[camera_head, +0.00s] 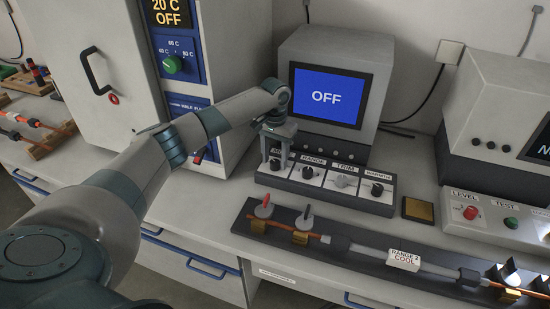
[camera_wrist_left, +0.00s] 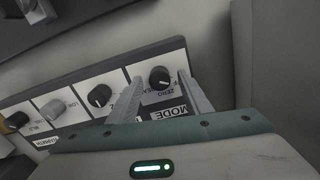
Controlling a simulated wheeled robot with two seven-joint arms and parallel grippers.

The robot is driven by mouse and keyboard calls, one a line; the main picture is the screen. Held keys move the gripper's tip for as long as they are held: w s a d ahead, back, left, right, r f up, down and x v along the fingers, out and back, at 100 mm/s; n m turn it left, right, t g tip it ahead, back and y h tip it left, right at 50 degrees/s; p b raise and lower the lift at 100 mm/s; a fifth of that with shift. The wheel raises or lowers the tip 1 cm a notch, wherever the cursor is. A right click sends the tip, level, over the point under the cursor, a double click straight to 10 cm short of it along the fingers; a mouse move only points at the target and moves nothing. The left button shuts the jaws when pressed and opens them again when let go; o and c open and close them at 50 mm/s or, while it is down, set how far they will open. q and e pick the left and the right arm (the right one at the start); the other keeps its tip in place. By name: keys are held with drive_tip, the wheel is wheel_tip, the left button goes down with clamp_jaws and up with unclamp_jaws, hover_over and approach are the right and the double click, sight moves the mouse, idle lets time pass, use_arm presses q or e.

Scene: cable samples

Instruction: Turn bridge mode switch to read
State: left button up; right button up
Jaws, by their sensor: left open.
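The bridge control box (camera_head: 326,184) stands in front of a grey monitor whose blue screen (camera_head: 326,97) reads OFF. Its leftmost knob, the black mode switch (camera_wrist_left: 160,77), shows in the left wrist view beside a MODE label and a ZERO mark. Other position marks are partly hidden by the fingers. My left gripper (camera_head: 277,152) is over this left end of the box in the head view. In the wrist view the left gripper (camera_wrist_left: 160,88) is open, with one fingertip on each side of the knob. I cannot tell whether either finger touches it. My right gripper is in neither view.
The range knob (camera_head: 307,172), trim knob (camera_head: 342,180) and rightmost knob (camera_head: 377,189) sit along the same box. A dark rail (camera_head: 335,245) with a cable sample and clamps lies in front. A tall white cabinet (camera_head: 225,50) stands close behind my left arm.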

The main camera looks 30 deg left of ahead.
use_arm(q)
drive_tip(key=shift+f, duration=0.3)
drive_tip(key=shift+c, duration=0.3)
drive_tip(key=c, duration=1)
